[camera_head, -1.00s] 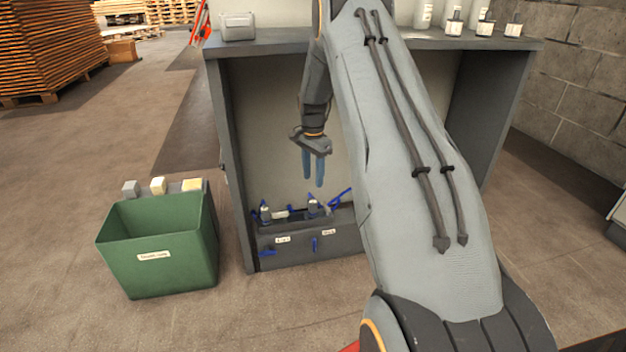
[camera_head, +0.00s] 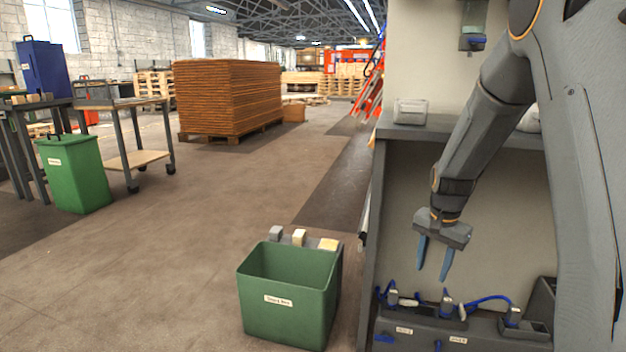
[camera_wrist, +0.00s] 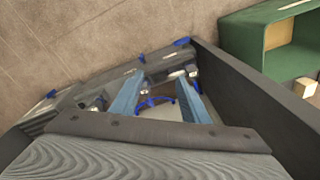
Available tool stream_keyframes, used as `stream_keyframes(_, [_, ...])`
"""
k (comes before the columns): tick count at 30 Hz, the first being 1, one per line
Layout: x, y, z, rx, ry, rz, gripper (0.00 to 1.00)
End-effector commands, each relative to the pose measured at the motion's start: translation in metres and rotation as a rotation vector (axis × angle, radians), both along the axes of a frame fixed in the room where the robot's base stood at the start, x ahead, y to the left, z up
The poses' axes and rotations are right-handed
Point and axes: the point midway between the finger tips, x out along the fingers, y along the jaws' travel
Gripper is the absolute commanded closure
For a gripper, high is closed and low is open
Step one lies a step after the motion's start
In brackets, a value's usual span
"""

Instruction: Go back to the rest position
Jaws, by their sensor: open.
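My gripper (camera_head: 433,262) is open, with two blue fingers pointing down and nothing between them. It hangs inside the open front of the grey bench (camera_head: 369,240), above a dark holder (camera_head: 400,322) low in the bay. My arm hides the right part of the bench.
A green bin (camera_head: 280,325) stands on the floor left of the bench, with small blocks (camera_head: 299,237) behind it. A grey box (camera_head: 410,111) sits on the bench top. Farther left are another green bin (camera_head: 75,180), a wheeled cart (camera_head: 140,158) and a stack of boards (camera_head: 225,97). The floor between is clear.

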Motion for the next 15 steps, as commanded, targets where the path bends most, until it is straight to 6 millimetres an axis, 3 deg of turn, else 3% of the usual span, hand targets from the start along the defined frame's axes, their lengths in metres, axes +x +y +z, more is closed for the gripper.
stream_keyframes(1, [-0.018, 0.017, 0.011, -0.008, -0.013, 0.075, 0.59])
stream_keyframes(6, [-0.080, 0.061, 0.032, -0.040, -0.053, 0.330, 0.59])
stream_keyframes(15, [-0.165, 0.102, 0.042, -0.084, -0.096, 0.634, 0.59])
